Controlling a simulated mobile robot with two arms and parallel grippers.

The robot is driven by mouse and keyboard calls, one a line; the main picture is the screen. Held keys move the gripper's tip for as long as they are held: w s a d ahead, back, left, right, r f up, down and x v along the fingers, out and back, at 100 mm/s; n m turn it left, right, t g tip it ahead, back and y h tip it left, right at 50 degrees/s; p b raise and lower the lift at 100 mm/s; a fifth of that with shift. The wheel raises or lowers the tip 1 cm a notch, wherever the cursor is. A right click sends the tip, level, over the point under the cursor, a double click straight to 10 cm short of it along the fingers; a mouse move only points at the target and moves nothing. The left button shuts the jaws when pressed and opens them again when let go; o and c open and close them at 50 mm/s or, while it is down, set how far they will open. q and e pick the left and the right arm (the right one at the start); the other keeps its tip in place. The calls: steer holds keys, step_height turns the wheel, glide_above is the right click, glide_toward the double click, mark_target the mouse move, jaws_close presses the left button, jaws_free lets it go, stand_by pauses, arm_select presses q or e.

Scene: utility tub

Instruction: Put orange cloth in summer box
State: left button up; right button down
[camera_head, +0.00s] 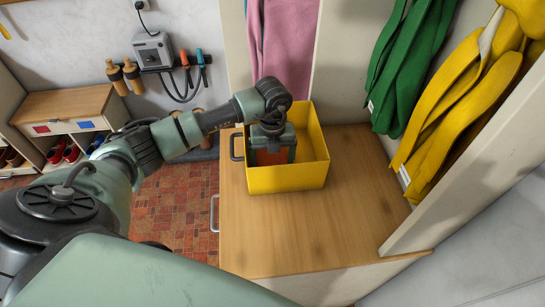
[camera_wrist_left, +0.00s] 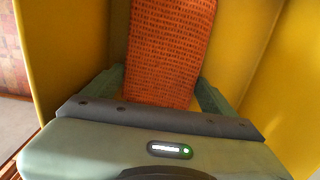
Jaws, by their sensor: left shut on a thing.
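The yellow box (camera_head: 288,179) stands on the wooden counter top, and its inner wall fills much of the left wrist view (camera_wrist_left: 254,40). I cannot read any label on it. My left gripper (camera_head: 273,156) is inside the box opening, near its left side, pointing down. It is shut on the orange cloth (camera_wrist_left: 170,50), which lies between the two fingers in the left wrist view. In the head view only a small part of the cloth (camera_head: 272,157) shows below the gripper. Whether the cloth touches the box floor is hidden. My right gripper is not in view.
The wooden counter (camera_head: 330,225) is clear in front of the box. Green cloths (camera_head: 405,70) and yellow cloths (camera_head: 465,95) hang at the right, and a pink cloth (camera_head: 285,45) hangs behind. A low shoe cabinet (camera_head: 65,105) stands at the left.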

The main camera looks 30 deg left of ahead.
mark_target(273, 161)
arm_select(q)
steer(key=shift+f, duration=0.2)
steer(key=o, duration=1.1)
steer(key=shift+r, duration=0.15)
steer(key=shift+r, duration=0.2)
step_height(273, 161, up, 12)
steer(key=b, duration=0.3)
steer(key=shift+b, duration=0.3)
steer(key=shift+f, duration=0.15)
